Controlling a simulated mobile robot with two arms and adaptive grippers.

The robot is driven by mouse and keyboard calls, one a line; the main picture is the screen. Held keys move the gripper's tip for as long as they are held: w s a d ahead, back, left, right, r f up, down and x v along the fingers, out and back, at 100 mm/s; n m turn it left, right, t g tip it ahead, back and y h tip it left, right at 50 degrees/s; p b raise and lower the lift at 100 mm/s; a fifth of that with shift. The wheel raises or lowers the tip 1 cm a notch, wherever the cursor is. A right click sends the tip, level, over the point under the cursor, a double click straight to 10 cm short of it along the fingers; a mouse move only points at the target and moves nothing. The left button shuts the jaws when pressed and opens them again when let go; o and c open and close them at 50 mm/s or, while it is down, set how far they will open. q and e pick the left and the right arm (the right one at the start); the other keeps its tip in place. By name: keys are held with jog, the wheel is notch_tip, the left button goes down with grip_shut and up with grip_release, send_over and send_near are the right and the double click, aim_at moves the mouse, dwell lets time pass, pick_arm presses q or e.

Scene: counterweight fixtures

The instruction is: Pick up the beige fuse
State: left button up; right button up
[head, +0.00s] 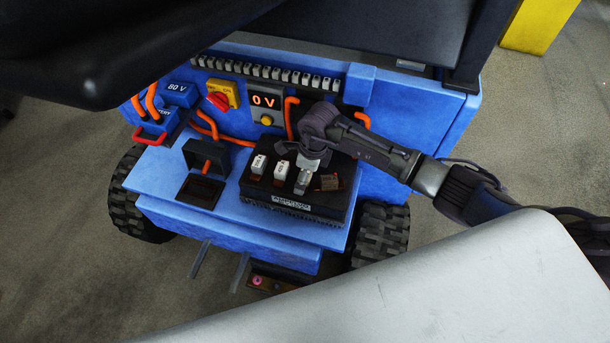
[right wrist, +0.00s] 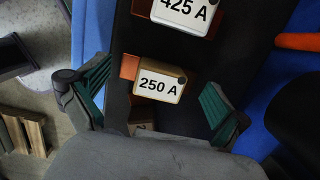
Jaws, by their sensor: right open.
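In the right wrist view a beige fuse (right wrist: 160,82) with a white face reading 250 A sits on the black fuse block (right wrist: 225,55). My right gripper (right wrist: 158,80) is open, with one green-padded finger on each side of this fuse and a visible gap on both sides. In the head view my right gripper (head: 307,170) is over the right half of the block (head: 300,208) and largely hides what is under it. My left gripper is not in view.
A 425 A fuse (right wrist: 184,14) sits beside the beige one, and another fuse (right wrist: 141,127) is partly hidden below. In the head view, orange cables (head: 290,118), a red rotary switch (head: 219,101) and a 0 V display (head: 265,101) stand behind the block.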

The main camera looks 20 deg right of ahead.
jog(key=shift+s, duration=0.1)
jog(key=c, duration=1.2)
jog(key=shift+c, duration=1.4)
jog(key=shift+s+f, duration=0.1)
jog(key=shift+d+r, duration=0.1)
jog(key=shift+r, duration=0.25)
jog(key=r, duration=0.3)
jog(key=shift+s+d+r+b, duration=0.2)
jog(key=shift+d+r+b, duration=0.05)
jog(key=shift+r+b, duration=0.15)
jog(key=s+d+r, duration=0.1)
jog(key=s+r, duration=0.1)
jog(key=s, duration=0.1)
jog(key=s+d+r, duration=0.2)
jog(key=s, duration=0.1)
jog(key=s+d+r+b, duration=0.1)
jog(key=s+d+r, duration=0.1)
jog(key=s, duration=0.1)
jog(key=shift+s+d+r, duration=0.15)
jog(key=shift+d+r, duration=0.1)
jog(key=shift+r, duration=0.15)
